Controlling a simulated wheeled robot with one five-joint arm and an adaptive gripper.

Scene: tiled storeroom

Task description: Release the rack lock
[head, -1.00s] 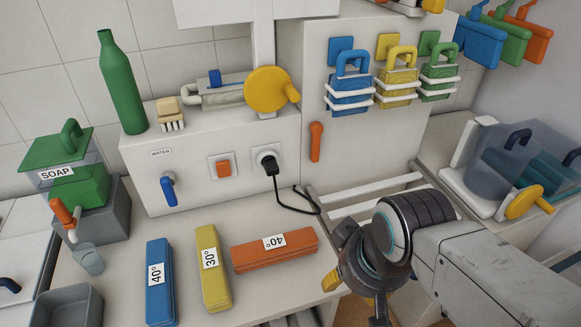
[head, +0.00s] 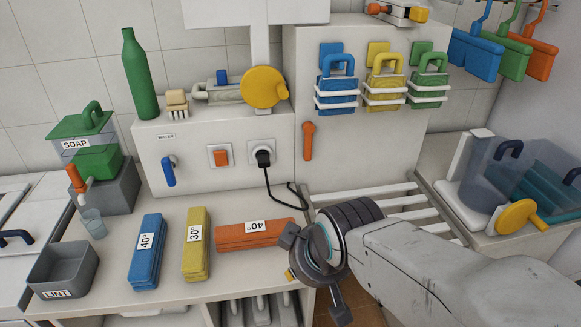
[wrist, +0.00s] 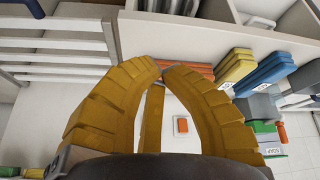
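An orange lever (head: 308,141) hangs handle-down on the front of the tall white cabinet, above the slatted rack (head: 400,205); nothing visible labels it as the rack lock. My gripper (head: 312,288) is low at the front of the counter, to the right of the orange block and well below the lever, touching neither. In the wrist view, my gripper's yellow fingers (wrist: 162,68) bow outward and their tips come together with nothing seen between them. The rack slats (wrist: 55,45) show at the upper left there. The lever is not seen in the wrist view.
Blue (head: 147,250), yellow (head: 196,245) and orange (head: 250,234) blocks lie on the counter. A black plug (head: 263,158) trails a cord near the rack. Blue, yellow and green padlock-like pieces hang in holders above.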

